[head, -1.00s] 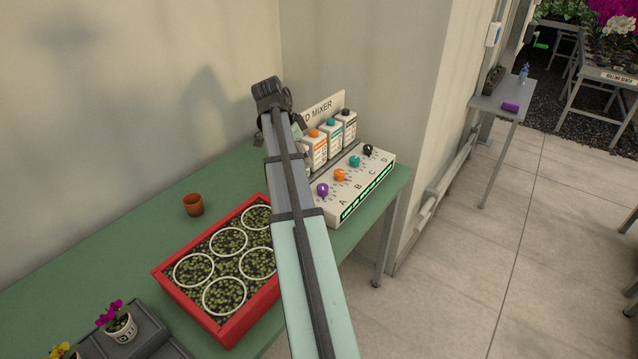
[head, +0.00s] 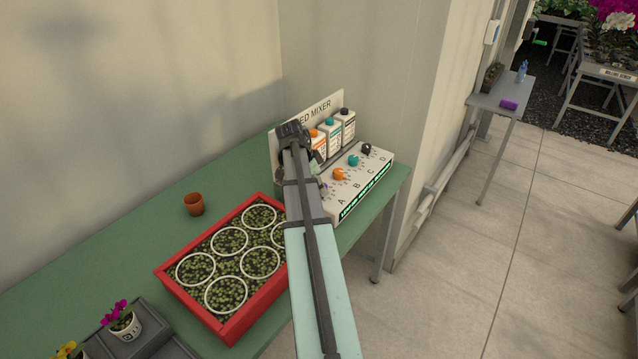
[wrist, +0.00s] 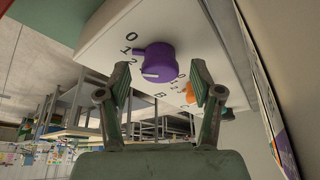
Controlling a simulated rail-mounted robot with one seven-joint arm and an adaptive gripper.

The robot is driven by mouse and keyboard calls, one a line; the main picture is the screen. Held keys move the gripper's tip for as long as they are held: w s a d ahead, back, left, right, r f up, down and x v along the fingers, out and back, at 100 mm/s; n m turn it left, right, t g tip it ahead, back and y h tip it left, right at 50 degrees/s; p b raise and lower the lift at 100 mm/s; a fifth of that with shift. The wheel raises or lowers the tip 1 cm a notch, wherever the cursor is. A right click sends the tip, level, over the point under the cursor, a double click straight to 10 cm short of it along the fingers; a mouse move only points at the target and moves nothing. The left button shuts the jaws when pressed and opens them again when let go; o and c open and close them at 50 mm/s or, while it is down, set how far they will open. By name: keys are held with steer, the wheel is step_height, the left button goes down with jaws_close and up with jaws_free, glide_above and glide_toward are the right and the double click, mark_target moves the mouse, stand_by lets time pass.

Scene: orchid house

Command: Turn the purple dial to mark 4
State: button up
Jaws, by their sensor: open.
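The purple dial (wrist: 160,60) shows in the wrist view on the white mixer panel, between and beyond my fingertips. A white line marks the dial's face. The numbers 0, 1 and 2 show beside it; the higher marks are hidden or too small to read, and I cannot tell the exact setting. My gripper (wrist: 160,84) is open with one finger on each side of the dial's line, apart from it and holding nothing. In the head view my arm hides most of the purple dial and my fingers. The mixer box (head: 375,187) stands at the table's right end.
Orange (head: 339,174), teal (head: 353,160) and black (head: 367,149) dials line the same panel. Bottles (head: 329,133) and a sign board (head: 325,108) stand behind it. A small clay pot (head: 194,204) stands farther left.

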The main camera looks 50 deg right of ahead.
steer(key=c, duration=1.1)
steer(key=shift+c, duration=0.2)
steer(key=shift+s+n, duration=0.1)
steer(key=shift+n, duration=0.3)
steer(key=n, duration=0.2)
steer(key=n+t, duration=0.1)
steer(key=shift+s+a+n+t+h+b, duration=0.2)
steer(key=shift+n+t+h+b, duration=0.1)
steer(key=shift+n+h+b, duration=0.1)
steer(key=n+t, duration=0.1)
steer(key=n, duration=0.3)
steer(key=shift+s+t, duration=0.2)
steer(key=shift+t, duration=0.2)
steer(key=n+t, duration=0.1)
steer(key=n, duration=0.4)
steer(key=shift+s+d+n+t+y, duration=0.15)
steer(key=shift+d+n+t+y, duration=0.05)
steer(key=shift+n+t+y, duration=0.2)
steer(key=n, duration=0.2)
steer(key=n+t+y, duration=0.1)
steer(key=n, duration=0.1)
steer(key=shift+s+d+n+p, duration=0.1)
steer(key=shift+d+n+p, duration=0.05)
steer(key=shift+n+p, duration=0.15)
steer(key=shift+y, duration=0.3)
